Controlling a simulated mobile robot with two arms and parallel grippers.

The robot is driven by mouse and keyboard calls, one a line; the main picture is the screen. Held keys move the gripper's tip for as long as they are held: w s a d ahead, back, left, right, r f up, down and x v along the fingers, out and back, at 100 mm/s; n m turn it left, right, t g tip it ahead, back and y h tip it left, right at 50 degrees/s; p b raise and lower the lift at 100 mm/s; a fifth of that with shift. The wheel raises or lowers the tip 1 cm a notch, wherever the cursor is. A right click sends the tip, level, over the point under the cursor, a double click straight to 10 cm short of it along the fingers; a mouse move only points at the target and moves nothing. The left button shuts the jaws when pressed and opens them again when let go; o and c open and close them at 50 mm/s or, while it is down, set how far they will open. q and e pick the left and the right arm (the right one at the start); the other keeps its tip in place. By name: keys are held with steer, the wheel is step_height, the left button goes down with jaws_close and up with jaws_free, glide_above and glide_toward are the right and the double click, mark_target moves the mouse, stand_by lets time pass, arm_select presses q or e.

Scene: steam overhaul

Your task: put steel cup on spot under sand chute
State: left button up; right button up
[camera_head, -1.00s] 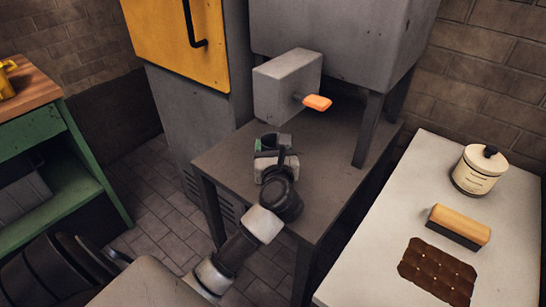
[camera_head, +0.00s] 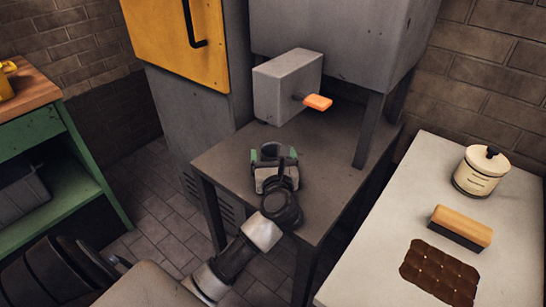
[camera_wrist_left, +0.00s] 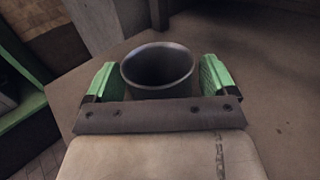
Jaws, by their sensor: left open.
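The steel cup (camera_wrist_left: 158,68) stands upright in the left wrist view, dark inside, between the green pads of my open left gripper (camera_wrist_left: 158,80). A gap shows between the cup and each pad. In the head view, the cup (camera_head: 268,151) is partly hidden by the gripper (camera_head: 274,156), low over the dark metal table (camera_head: 225,160). The sand chute is probably the grey box (camera_head: 285,88) with an orange handle (camera_head: 318,102), above and just behind the cup. No marked spot can be made out on the table. My right gripper is not in view.
A large grey hopper (camera_head: 330,40) on legs stands behind. At right, a pale worktop (camera_head: 385,225) holds a lidded jar (camera_head: 480,170), a wooden-backed brush (camera_head: 461,226) and a brown mould (camera_head: 438,272). A yellow-doored cabinet (camera_head: 165,40) is at back left. The table's right part is bare.

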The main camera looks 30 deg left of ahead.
arm_select(q)
steer(key=shift+r, duration=0.15)
steer(key=v, duration=1.1)
steer(key=shift+s+d, duration=0.35)
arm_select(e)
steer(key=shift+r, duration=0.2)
